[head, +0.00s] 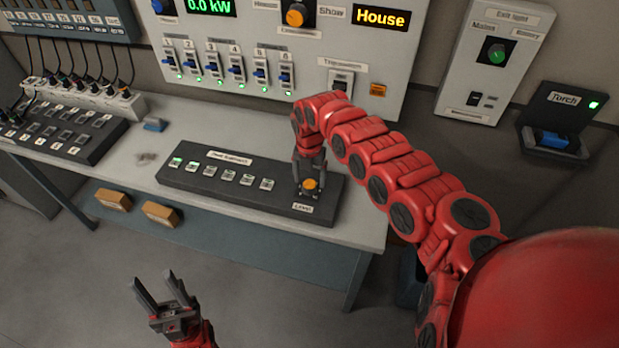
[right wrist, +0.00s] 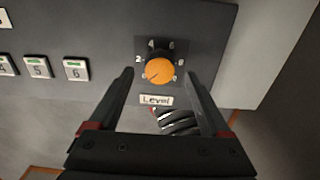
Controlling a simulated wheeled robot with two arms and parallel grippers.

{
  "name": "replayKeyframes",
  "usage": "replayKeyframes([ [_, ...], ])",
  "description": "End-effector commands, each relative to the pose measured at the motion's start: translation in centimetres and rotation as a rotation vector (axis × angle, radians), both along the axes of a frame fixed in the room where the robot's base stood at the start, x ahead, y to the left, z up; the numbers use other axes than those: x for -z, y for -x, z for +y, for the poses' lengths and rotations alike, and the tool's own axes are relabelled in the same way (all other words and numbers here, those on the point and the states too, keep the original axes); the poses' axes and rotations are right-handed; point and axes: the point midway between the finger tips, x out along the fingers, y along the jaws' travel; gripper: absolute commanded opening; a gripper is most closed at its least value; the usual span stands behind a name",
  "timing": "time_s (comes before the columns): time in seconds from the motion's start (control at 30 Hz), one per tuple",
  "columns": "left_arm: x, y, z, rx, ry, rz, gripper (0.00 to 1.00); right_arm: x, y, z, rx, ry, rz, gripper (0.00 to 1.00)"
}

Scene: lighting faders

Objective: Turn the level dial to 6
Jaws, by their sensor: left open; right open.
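The level dial is an orange knob (right wrist: 160,71) in the right wrist view, on a dark square plate above a "Level" label (right wrist: 156,100). It also shows in the head view (head: 311,184) at the right end of the black control box. A "2" is readable left of the knob; the other marks are partly hidden or too small to tell. My right gripper (head: 309,178) is open above the dial, its fingers (right wrist: 160,80) spread either side of the knob, with no clear contact. My left gripper (head: 161,286) is open and empty, low in front of the table.
The black control box (head: 215,189) has a row of buttons left of the dial. A plug strip and a switch box (head: 62,133) stand at the table's left. A wall panel (head: 290,75) with switches rises behind. The table's front strip is clear.

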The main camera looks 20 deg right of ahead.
Motion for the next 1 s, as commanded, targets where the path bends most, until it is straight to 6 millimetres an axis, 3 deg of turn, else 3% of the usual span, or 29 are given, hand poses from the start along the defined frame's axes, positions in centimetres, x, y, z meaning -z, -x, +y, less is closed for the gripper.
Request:
replayKeyframes([
  [0.2, -0.4, 0.0, 0.0, 0.0, 0.0, 0.0, 0.5, 1.9, 0.0, 0.0, 0.001, 0.0, -0.001, 0.82],
  [0.5, -0.4, 0.0, 0.0, 0.0, 0.0, 0.0, 0.5, 2.2, -0.1, 0.0, 0.001, 0.001, -0.002, 0.82],
  [0.9, -0.4, 0.0, 0.0, 0.0, 0.0, 0.0, 0.5, 2.2, 0.0, 0.0, 0.001, 0.001, -0.001, 0.1],
  [0.97, -0.4, 0.0, 0.0, 0.0, 0.0, 0.0, 0.5, 2.2, 0.0, 0.0, 0.001, 0.001, -0.001, 0.0],
  [1.0, -0.4, 0.0, 0.0, 0.0, 0.0, 0.0, 0.5, 2.2, 0.0, 0.0, 0.001, 0.001, -0.001, 0.0],
])
